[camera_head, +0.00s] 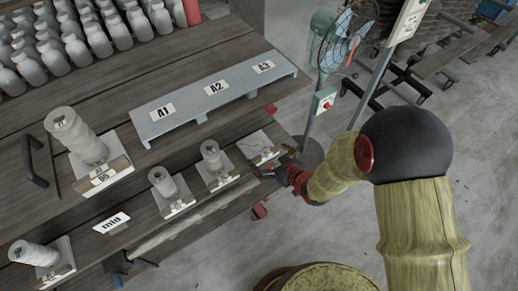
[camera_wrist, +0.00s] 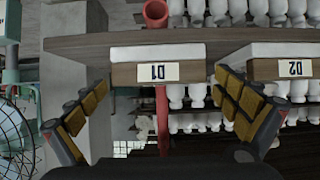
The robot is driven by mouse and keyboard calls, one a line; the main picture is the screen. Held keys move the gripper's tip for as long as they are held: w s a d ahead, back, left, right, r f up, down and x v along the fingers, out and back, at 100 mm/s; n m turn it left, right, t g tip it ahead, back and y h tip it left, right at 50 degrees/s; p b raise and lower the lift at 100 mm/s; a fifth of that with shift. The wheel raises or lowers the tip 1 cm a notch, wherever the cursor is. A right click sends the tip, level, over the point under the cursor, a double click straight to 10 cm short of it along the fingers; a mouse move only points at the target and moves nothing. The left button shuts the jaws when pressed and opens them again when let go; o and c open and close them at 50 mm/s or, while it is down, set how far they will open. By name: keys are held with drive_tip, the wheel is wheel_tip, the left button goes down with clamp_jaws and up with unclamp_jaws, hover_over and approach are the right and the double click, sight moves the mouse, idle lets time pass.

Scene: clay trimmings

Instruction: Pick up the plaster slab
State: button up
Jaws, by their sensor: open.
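Several pale plaster slabs stand on wooden blocks along the table. The slab at the right end (camera_head: 254,142) has no vessel visible on it, and its label is too small to read in the head view. My gripper (camera_head: 268,172) is at the table's right edge, just beside this slab. In the wrist view, which is upside down, a white slab (camera_wrist: 158,53) with a wooden block labelled D1 (camera_wrist: 158,72) lies ahead between my open fingers (camera_wrist: 165,110). The fingers are apart from it and hold nothing. Another slab labelled D2 (camera_wrist: 285,49) is at the right.
Pale vessels stand on nearby slabs, such as one (camera_head: 213,155) left of the end slab. A grey raised shelf (camera_head: 190,112) marked A1, A2, A3 lies behind. Many white bottles (camera_head: 75,48) fill the back left. A fan (camera_head: 342,42) stands beyond the table.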

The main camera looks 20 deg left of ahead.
sight(257, 147)
drive_tip(key=x, duration=0.3)
drive_tip(key=b+x, duration=0.1)
drive_tip(key=x, duration=0.2)
drive_tip(key=shift+w+a+r, duration=0.1)
drive_tip(key=shift+w+r, duration=0.1)
drive_tip(key=shift+c, duration=1.2)
drive_tip(key=c, duration=1)
